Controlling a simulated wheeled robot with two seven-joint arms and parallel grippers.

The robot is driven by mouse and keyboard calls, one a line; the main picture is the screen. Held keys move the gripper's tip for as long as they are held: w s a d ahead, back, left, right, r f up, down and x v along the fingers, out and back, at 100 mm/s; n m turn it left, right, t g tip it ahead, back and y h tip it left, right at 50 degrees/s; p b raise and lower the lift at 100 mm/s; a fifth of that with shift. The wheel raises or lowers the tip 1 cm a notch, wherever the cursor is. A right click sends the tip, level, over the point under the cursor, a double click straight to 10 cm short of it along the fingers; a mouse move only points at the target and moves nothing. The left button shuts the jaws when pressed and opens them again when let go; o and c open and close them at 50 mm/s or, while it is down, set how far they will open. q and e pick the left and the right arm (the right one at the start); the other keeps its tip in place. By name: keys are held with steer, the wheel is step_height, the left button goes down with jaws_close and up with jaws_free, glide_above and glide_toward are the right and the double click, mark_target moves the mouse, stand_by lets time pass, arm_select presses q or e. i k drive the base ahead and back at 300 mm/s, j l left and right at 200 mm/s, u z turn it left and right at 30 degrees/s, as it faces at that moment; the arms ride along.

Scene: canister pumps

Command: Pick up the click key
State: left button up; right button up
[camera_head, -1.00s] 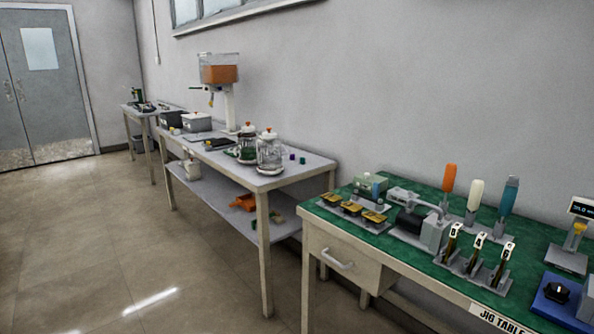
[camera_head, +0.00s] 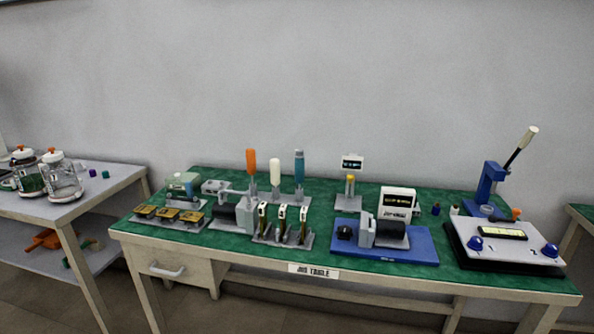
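I cannot tell for certain which thing is the click key. On the jig table (camera_head: 330,273), three upright handled tools stand in a grey holder at the back: an orange one (camera_head: 251,162), a white one (camera_head: 275,173) and a teal one (camera_head: 299,168). In front of them, several black and brass upright pieces with white tags (camera_head: 283,216) stand in a grey rack. A small stand with a display (camera_head: 352,163) and a yellow knob is right of the holder. Neither of my grippers is in view.
A blue-based device (camera_head: 415,251), a blue lever press (camera_head: 489,190) and a panel with blue knobs (camera_head: 508,249) fill the table's right. Brass-coloured parts (camera_head: 168,215) sit at its left. A side table with glass jars (camera_head: 62,180) stands left. Green mat is bare at front centre-left.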

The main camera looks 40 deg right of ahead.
mark_target(299, 163)
steer(key=i+l+z, duration=0.35)
steer(key=i+z, duration=0.4)
steer(key=i, duration=0.2)
steer(key=i+j+z, duration=0.1)
steer(key=i+z, duration=0.25)
steer(key=i, duration=0.15)
